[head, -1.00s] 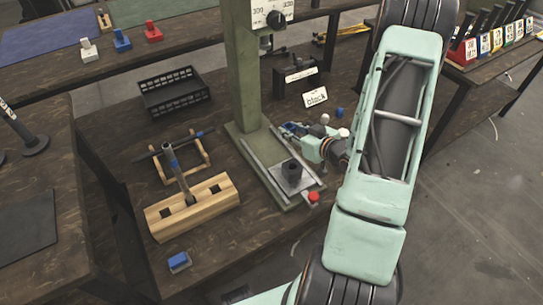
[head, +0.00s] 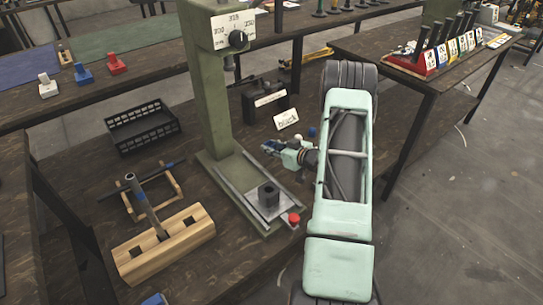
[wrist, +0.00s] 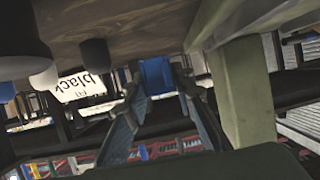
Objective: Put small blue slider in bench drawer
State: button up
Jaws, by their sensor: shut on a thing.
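A small blue slider (wrist: 157,73) shows between the fingertips in the wrist view. My gripper (head: 268,147) is shut on it, beside the green press column above the dark workbench (head: 195,262); the gripper also shows in the wrist view (wrist: 158,92). In the head view the slider is mostly hidden by the fingers. Another blue piece (head: 154,299) is cut off at the bottom edge, on the bench. I cannot make out a bench drawer in either view.
The green press (head: 205,90) stands left of my gripper. A "black" label (head: 286,120) and a dark box (head: 262,104) are behind it. A black basket (head: 143,128) and a wooden block (head: 165,245) occupy the left. Open floor (head: 450,210) lies right.

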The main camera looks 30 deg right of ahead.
aim_at(271, 160)
jog(key=shift+w+d+f+b, duration=0.15)
jog(key=shift+f+b, duration=0.35)
jog(key=shift+f, duration=1.25)
jog(key=shift+f, duration=0.3)
jog(key=o, duration=0.9)
jog(key=shift+r, duration=0.1)
jog(key=shift+o, duration=0.2)
jog(key=shift+r, duration=0.15)
